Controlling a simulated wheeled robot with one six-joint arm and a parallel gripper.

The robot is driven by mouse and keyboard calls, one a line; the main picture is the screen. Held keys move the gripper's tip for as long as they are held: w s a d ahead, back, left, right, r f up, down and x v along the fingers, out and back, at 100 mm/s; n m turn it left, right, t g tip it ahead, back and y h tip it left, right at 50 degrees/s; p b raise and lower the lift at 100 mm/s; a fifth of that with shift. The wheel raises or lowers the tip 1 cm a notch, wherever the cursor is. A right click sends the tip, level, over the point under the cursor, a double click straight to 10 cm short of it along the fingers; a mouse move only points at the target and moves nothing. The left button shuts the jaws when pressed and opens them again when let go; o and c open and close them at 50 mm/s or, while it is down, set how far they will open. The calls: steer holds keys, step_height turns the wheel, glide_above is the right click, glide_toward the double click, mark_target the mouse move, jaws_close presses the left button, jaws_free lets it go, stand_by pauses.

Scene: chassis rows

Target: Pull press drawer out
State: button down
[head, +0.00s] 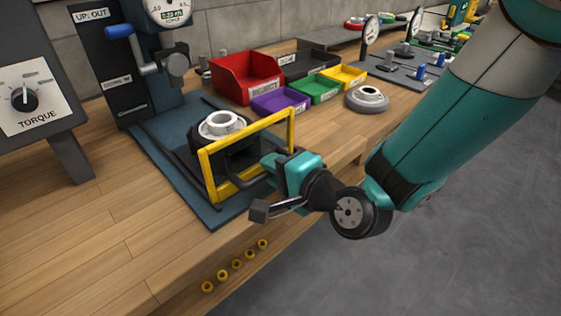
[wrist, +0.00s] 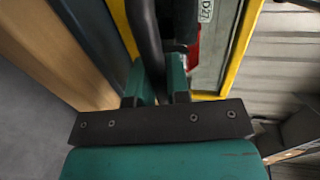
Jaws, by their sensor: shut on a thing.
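The press drawer has a yellow front frame (head: 204,178) and stands on the blue-grey base plate (head: 232,210) of the press (head: 140,95). A dark bar handle (head: 238,183) crosses its front. My gripper (head: 268,168) is shut on this handle, coming from the right front. In the wrist view the handle (wrist: 147,35) runs up from between my teal fingers (wrist: 156,88), and yellow frame edges (wrist: 243,38) show on both sides. A pale ring (head: 222,123) sits on a dark holder behind the frame. The fingers hide part of the handle.
A blue-knobbed lever (head: 120,31) is on the press. A torque dial box (head: 35,97) stands at left. Red (head: 245,76), purple (head: 280,101) and other bins stand behind, with a grey flanged disc (head: 367,98) at right. Bare wood (head: 90,235) lies at front left.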

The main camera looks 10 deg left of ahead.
steer(key=shift+s, duration=0.3)
steer(key=c, duration=1.2)
jaws_free()
steer(key=shift+o, duration=0.5)
steer(key=shift+w, duration=0.1)
steer(key=shift+d, duration=0.15)
